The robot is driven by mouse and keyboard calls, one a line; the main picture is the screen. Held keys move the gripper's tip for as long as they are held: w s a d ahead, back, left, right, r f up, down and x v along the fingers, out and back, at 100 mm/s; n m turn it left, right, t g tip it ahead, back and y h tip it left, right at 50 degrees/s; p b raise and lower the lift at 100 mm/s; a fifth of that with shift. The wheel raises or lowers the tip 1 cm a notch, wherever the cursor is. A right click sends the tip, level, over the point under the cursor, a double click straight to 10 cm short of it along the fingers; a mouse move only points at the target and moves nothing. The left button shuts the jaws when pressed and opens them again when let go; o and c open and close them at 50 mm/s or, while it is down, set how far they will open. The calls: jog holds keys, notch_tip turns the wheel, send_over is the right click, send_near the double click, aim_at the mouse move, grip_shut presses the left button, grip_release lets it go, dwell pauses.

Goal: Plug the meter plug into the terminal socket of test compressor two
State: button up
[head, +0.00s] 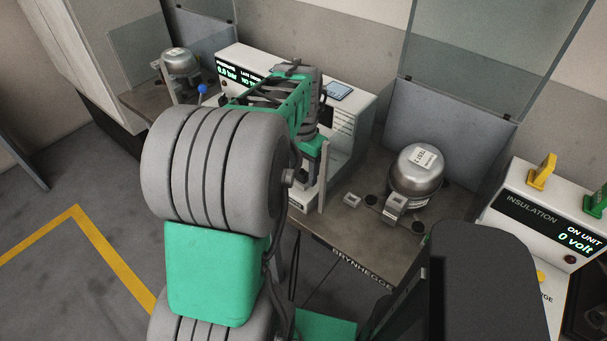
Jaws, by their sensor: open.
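A silver domed compressor (416,172) with a white label, whose print looks like "TEST 2", stands on the bench at centre right. A pale boxy fitting (396,205) juts from its front; I cannot tell whether this is the terminal socket. A yellow plug-like piece (543,170) stands on top of the insulation meter (530,213), and a green one (597,201) stands to its right. I cannot tell which is the meter plug. My gripper (308,187) points down left of the compressor, apart from it, open, with its fingers partly hidden by my arm.
A white instrument box (345,110) stands behind my gripper. Another compressor (180,62) and a blue-knobbed lever (202,89) are at the far left. Clear panels (480,50) rise behind the bench (355,240). A small block (352,200) lies on the bench.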

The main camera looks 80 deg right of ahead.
aim_at(302, 169)
jog(key=shift+c, duration=0.5)
grip_shut()
dwell(0.6)
dwell(0.9)
jog(key=shift+r+p, duration=2.45)
jog(key=shift+r, duration=0.6)
